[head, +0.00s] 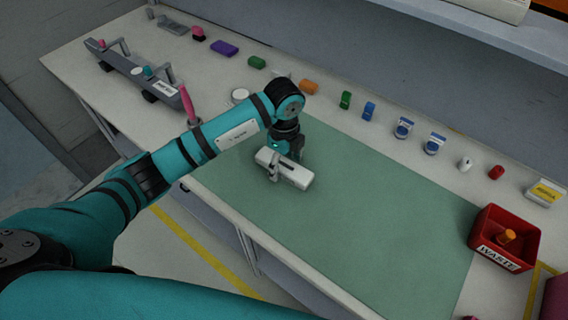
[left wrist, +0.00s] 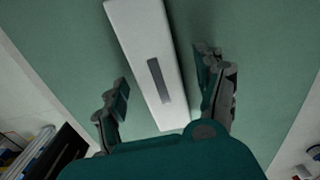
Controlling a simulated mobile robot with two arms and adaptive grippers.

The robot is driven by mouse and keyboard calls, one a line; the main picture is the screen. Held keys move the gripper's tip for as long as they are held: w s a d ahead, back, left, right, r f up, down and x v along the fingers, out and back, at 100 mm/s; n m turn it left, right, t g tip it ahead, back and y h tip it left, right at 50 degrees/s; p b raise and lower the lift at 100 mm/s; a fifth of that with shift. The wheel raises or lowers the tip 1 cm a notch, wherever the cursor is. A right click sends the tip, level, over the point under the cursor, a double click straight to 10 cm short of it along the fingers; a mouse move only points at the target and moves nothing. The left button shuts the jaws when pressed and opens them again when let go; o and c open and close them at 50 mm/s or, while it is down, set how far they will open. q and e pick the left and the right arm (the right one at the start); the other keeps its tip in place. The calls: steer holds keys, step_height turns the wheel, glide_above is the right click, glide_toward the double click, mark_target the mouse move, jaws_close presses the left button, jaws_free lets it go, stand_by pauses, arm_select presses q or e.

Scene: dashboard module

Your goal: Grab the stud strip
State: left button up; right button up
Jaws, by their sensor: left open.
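A long white block (head: 290,174) with a dark grey slot lies on the green mat (head: 360,215); no label shows, so I cannot tell for sure that it is the stud strip. My left gripper (head: 280,160) points down over its left part. In the left wrist view the white block (left wrist: 146,55) runs between the two spread fingers of my left gripper (left wrist: 168,90). Green mat shows between the block and each finger, so the jaws are open and apart from it. My right gripper is not in view.
A grey rack with handles (head: 130,68) stands at the back left. Several small coloured parts line the back of the table. A red waste bin (head: 505,238) with an orange piece (head: 506,236) inside stands at the right. The mat's middle is clear.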

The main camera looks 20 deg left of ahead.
arm_select(q)
steer(key=shift+f, duration=0.45)
steer(key=c, duration=1.3)
